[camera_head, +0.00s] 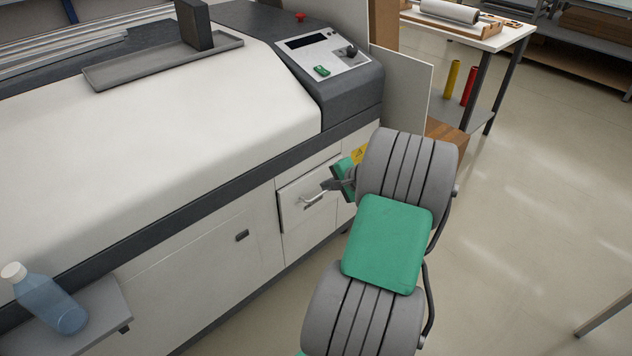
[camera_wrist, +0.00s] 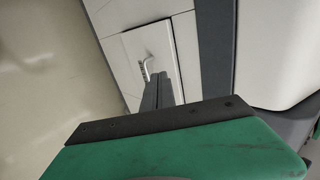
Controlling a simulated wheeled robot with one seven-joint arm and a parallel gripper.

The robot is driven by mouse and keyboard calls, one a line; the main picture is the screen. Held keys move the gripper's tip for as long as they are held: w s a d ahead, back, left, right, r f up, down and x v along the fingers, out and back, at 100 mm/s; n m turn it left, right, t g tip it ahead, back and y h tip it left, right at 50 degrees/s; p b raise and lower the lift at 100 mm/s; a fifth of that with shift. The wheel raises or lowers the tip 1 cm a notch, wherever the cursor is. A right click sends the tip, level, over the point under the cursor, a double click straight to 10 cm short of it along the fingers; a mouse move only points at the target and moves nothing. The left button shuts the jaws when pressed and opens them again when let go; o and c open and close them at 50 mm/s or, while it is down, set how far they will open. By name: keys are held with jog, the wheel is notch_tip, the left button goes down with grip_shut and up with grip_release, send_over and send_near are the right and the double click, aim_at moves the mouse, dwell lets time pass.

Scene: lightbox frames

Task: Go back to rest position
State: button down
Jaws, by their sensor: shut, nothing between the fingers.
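My gripper (camera_head: 328,185) is at the front of the large white machine (camera_head: 190,130), close to the handle (camera_head: 313,201) of a small drawer or door panel (camera_head: 293,217). In the wrist view my gripper (camera_wrist: 158,75) shows as dark fingers close together with nothing between them. The handle (camera_wrist: 147,69) appears just beyond the fingertips there. I cannot tell whether the fingertips touch it. My grey and green arm reaches up from the bottom of the head view and hides part of the machine's right end.
A blue bottle with a white cap (camera_head: 47,298) lies tilted on a grey side shelf (camera_head: 95,315) at lower left. A control panel (camera_head: 322,55) tops the machine's right end. A table (camera_head: 480,40) holding a roll stands behind. The floor (camera_head: 530,200) on the right is mostly clear.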

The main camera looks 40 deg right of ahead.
jog(key=a+r+n+g+p, duration=0.2)
jog(key=a+r+n+p, duration=0.4)
jog(key=a, duration=0.5)
jog(key=a+r+n+g+p, duration=0.2)
jog(key=a+r+n, duration=0.1)
jog(key=a+r, duration=0.7)
jog(key=s+a+r+n+g+p, duration=0.1)
jog(key=s+a+r+n+p, duration=0.1)
jog(key=s+a, duration=0.4)
jog(key=s+a+r+n+g+p, duration=0.1)
jog(key=s+a+r+n+p, duration=0.2)
jog(key=s+a+n, duration=0.3)
jog(key=s+a+r, duration=0.1)
jog(key=a, duration=0.2)
jog(key=shift+s+r+n, duration=0.15)
jog(key=shift+r+n, duration=0.1)
jog(key=shift+n, duration=0.15)
